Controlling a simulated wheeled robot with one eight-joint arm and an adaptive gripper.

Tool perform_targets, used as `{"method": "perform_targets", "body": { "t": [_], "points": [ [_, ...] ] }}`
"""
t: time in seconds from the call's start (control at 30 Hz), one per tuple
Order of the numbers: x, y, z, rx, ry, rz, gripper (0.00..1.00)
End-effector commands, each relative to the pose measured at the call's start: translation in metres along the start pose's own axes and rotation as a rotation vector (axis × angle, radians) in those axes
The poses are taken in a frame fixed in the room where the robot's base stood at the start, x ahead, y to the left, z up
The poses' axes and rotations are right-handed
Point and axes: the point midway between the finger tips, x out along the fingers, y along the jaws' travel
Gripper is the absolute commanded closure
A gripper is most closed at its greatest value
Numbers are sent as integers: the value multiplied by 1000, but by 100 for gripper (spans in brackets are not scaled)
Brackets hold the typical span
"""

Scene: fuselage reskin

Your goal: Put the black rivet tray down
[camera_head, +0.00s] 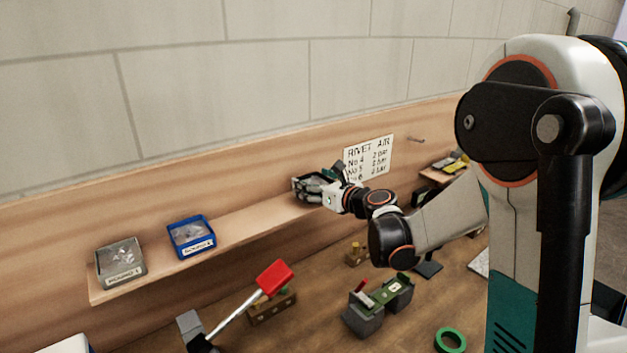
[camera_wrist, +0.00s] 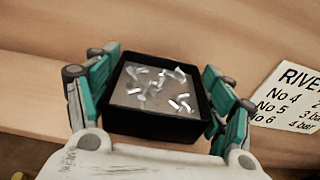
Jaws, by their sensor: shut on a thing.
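The black rivet tray (camera_wrist: 156,120) is a square open box with several small silvery rivets in it. In the wrist view it sits between the two green-padded fingers of my gripper (camera_wrist: 158,92), which is shut on it. In the head view the tray (camera_head: 299,187) is partly hidden by my gripper (camera_head: 316,187), at the right end of the wooden shelf (camera_head: 245,225). The tray looks roughly level. I cannot tell whether its base touches the shelf.
A grey tray (camera_head: 120,276) and a blue tray (camera_head: 191,251) stand on the shelf's left part, with bare shelf right of the blue one. A rivet sign (camera_head: 369,158) is on the back panel.

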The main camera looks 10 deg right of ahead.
Motion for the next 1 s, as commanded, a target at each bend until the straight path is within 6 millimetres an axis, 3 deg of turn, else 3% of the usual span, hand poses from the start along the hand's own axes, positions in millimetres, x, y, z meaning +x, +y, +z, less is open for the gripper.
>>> {"method": "perform_targets", "body": {
  "t": [1.0],
  "points": [
    [2, 0, -15, 0, 0, 0, 59]
  ]
}}
